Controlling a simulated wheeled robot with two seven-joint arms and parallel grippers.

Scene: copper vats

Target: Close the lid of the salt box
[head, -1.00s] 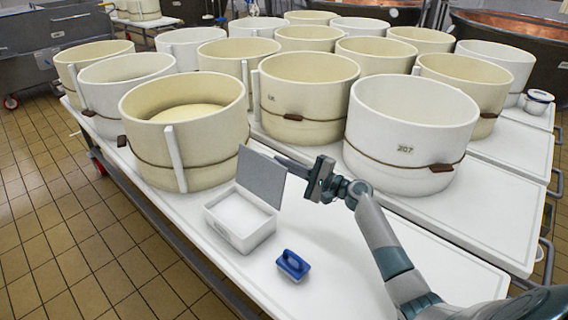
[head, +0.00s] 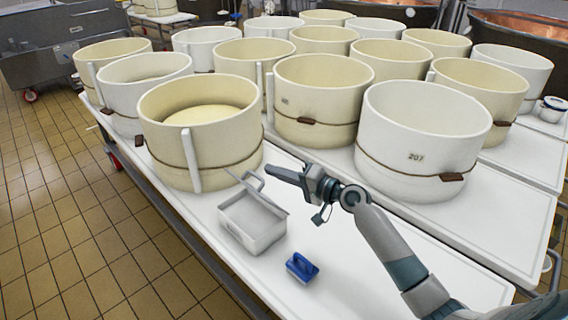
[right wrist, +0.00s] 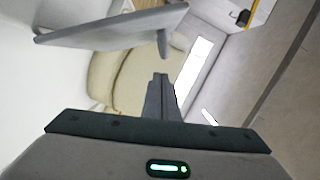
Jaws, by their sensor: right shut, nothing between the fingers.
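The white salt box (head: 240,226) stands on the white table in the head view. Its grey lid (head: 259,196) is partly open, tilted over the box and seen almost edge-on. The box's inside looks shaded beneath it. The lid also shows as a grey panel in the right wrist view (right wrist: 110,26). My right gripper (head: 268,171) is shut and empty, its fingertips close to the lid's far side. In the right wrist view its fingers (right wrist: 160,82) point towards the area beside the lid; I cannot tell whether they touch it. My left gripper is not in view.
A cream vat (head: 205,150) stands close behind the box, and a white vat (head: 420,145) stands behind my right arm. Free table surface lies in front of the arm.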

